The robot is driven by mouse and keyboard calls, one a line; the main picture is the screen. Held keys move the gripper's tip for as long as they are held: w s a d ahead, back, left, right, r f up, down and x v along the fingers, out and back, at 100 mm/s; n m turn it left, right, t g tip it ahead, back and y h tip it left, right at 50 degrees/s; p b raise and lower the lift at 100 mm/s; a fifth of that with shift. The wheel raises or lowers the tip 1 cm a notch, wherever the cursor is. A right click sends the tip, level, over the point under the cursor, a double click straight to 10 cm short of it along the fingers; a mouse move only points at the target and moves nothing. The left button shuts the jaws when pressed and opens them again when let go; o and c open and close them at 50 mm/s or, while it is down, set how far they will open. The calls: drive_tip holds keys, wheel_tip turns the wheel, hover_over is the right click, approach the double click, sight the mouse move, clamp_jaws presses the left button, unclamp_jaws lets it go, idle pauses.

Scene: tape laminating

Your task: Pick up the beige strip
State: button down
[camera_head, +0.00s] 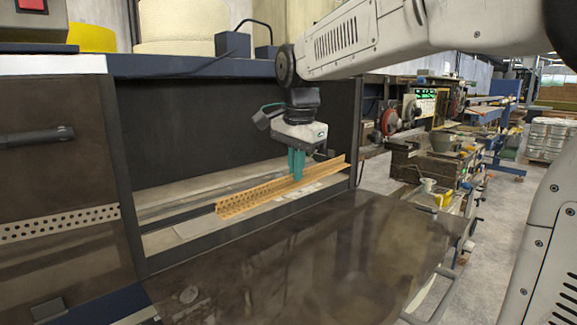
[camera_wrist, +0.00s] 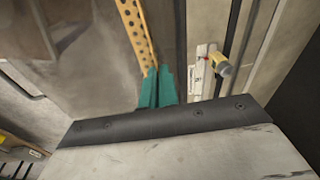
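The beige strip (camera_head: 252,197) is a long orange-tan angled piece with rows of holes, lying along the recess of the machine. It also shows in the wrist view (camera_wrist: 134,28), running from the top edge down to the fingers. My gripper (camera_head: 297,174) points down at the strip, right of its middle, with its teal fingers close together. In the wrist view the fingers (camera_wrist: 158,90) look closed on the strip's thin raised edge. The part of the strip behind the fingers is hidden. I cannot tell whether the strip is clear of the surface below.
The dark recess back wall (camera_head: 200,130) stands behind the strip. A shiny brown panel (camera_head: 310,245) lies in front. A perforated metal band (camera_head: 60,222) is at left. In the wrist view, a small yellow-capped fitting (camera_wrist: 220,65) is right of the fingers.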

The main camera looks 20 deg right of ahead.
drive_tip(key=shift+s+d+r, duration=0.1)
drive_tip(key=shift+s+d, duration=0.2)
drive_tip(key=shift+s, duration=0.6)
drive_tip(key=shift+s+d+r, duration=0.1)
drive_tip(key=shift+s+d, duration=0.15)
drive_tip(key=shift+s, duration=0.6)
drive_tip(key=shift+s+d+r, duration=0.1)
drive_tip(key=shift+s+d, duration=0.2)
drive_tip(key=shift+s, duration=0.6)
